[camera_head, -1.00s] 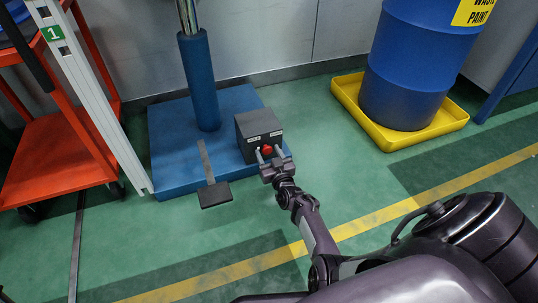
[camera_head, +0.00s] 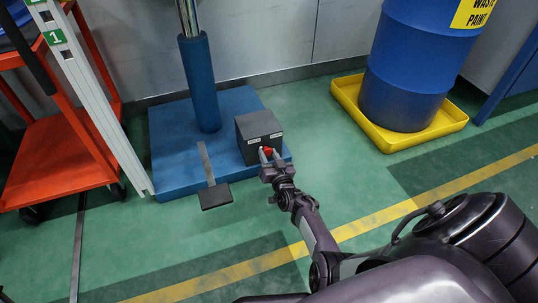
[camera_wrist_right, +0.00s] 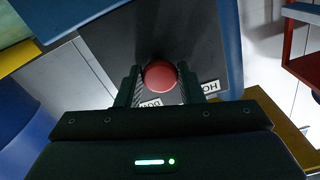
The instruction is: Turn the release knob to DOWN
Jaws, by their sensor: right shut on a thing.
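The red release knob (camera_head: 267,151) sits on the front face of a dark grey box (camera_head: 257,126) on the blue base plate. My right gripper (camera_head: 270,155) is shut on the knob, one finger on each side. In the right wrist view the round knob (camera_wrist_right: 160,75) shows between the two ridged fingers. White labels sit on the box near the knob; the one on the right (camera_wrist_right: 210,87) starts with "HO", and the other is partly hidden by the gripper. The knob's pointing direction cannot be made out. My left gripper is not in view.
A blue column (camera_head: 200,85) rises from the blue base (camera_head: 165,150). A dark pedal (camera_head: 215,195) sticks out at its front. A white post (camera_head: 95,100) and an orange cart (camera_head: 60,170) stand left. A blue drum (camera_head: 405,80) in a yellow tray (camera_head: 440,130) stands right.

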